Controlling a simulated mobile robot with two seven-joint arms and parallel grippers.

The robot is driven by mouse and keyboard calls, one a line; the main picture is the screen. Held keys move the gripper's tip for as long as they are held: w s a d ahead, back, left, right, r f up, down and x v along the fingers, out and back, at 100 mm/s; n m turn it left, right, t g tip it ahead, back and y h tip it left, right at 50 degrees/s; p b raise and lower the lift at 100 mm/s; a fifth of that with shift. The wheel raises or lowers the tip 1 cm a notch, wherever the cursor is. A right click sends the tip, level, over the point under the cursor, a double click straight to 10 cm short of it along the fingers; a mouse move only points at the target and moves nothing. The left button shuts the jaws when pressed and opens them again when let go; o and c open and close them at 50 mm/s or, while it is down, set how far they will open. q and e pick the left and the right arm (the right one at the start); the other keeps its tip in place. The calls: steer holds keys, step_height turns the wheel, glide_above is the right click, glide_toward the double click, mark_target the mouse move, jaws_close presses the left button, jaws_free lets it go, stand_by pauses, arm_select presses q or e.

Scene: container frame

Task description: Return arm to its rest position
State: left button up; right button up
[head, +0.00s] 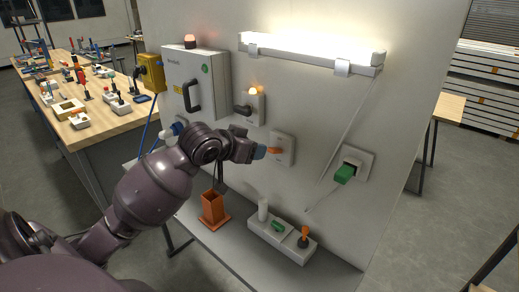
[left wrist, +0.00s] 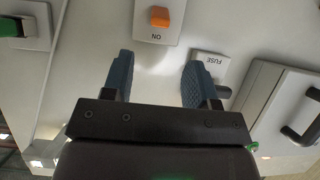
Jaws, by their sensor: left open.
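My left arm comes in from the left in the head view and reaches to the upright panel (head: 325,115). My left gripper (head: 261,152) has blue fingertips and is close in front of the orange switch (head: 274,150). In the left wrist view my left gripper (left wrist: 158,82) is open, with nothing between its two fingers. The orange switch (left wrist: 159,16) sits on a white plate marked ON, beyond the fingertips and apart from them. My right gripper is not in view.
A lit tube lamp (head: 310,52) is on the panel above. A grey cabinet (head: 195,82) and a lever box with a glowing orange light (head: 253,91) are left of the switch. A green plug (head: 345,173) is to the right. An orange holder (head: 213,208) stands on the shelf below.

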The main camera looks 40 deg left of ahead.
arm_select(q)
steer(key=shift+s+r, duration=0.2)
steer(key=shift+s, duration=0.25)
stand_by(0.3)
steer(key=s+d+f+m+t+b, duration=0.1)
steer(key=s+d+f, duration=0.2)
steer(key=f, duration=0.7)
steer(key=s+d+f+m+t, duration=0.1)
steer(key=s+d+f+t, duration=0.1)
steer(key=f, duration=0.8)
steer(key=s+d+f+n+g+y+b, duration=0.1)
steer(key=s+d+f, duration=0.5)
steer(key=s+f, duration=0.8)
steer(key=s+n+g, duration=0.1)
steer(key=g, duration=0.1)
steer(key=shift+f+g, duration=0.3)
steer(key=shift+g, duration=0.1)
